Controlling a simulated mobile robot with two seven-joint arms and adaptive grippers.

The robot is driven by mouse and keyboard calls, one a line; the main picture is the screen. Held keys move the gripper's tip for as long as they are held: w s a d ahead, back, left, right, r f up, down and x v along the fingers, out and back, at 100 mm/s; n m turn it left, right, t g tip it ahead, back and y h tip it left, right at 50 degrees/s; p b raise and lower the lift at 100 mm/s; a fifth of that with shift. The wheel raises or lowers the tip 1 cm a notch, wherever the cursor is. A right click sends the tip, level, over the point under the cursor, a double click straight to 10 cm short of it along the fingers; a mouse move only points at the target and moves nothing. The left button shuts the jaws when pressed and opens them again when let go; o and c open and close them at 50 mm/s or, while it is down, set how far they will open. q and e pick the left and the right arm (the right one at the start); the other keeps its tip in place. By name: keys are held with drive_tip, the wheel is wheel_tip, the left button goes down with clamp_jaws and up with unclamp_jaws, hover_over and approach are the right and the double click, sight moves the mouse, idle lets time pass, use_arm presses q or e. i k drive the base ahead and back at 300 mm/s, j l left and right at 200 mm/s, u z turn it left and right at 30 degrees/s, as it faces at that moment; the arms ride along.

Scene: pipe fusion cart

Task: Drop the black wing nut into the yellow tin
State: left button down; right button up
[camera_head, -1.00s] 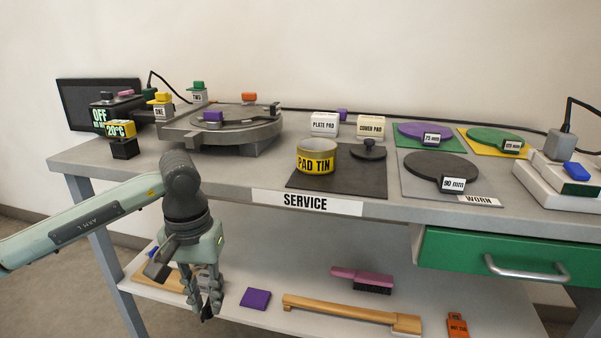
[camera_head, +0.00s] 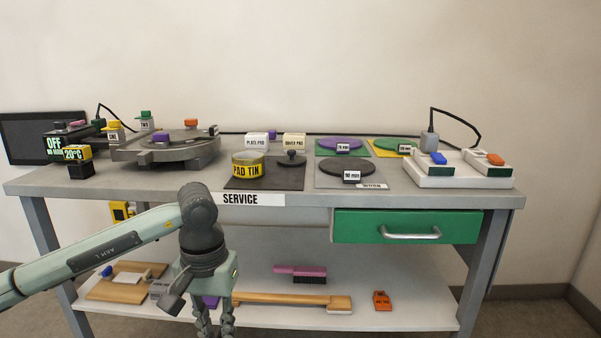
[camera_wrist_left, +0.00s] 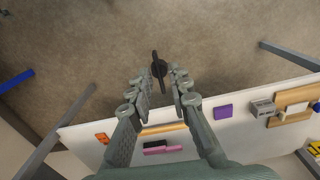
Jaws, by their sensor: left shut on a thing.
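The black wing nut (camera_wrist_left: 158,68) shows in the left wrist view between the fingertips of my left gripper (camera_wrist_left: 159,74), which is shut on it. It is held clear of the cart, with floor behind it. In the head view my left gripper (camera_head: 214,326) hangs pointing down in front of the lower shelf; its fingertips and the nut are cut off by the bottom edge. The yellow tin (camera_head: 248,170), labelled PAD TIN, stands upright on a dark mat on the cart top, above and beyond the gripper. Its inside is mostly hidden. My right gripper is not in view.
A black knobbed disc (camera_head: 291,160) sits on the dark mat (camera_head: 265,184) right of the tin. White pad boxes (camera_head: 257,140) stand behind it. A green drawer (camera_head: 405,227) hangs under the top. A wooden-handled tool (camera_head: 280,298) and a pink brush (camera_head: 299,270) lie on the lower shelf.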

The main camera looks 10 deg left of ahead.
sight(248, 172)
drive_tip(key=j+z, duration=0.2)
drive_tip(key=z, duration=0.3)
drive_tip(key=j+z, duration=0.2)
drive_tip(key=z, duration=0.25)
drive_tip(key=j, duration=0.95)
drive_tip(key=k, duration=0.05)
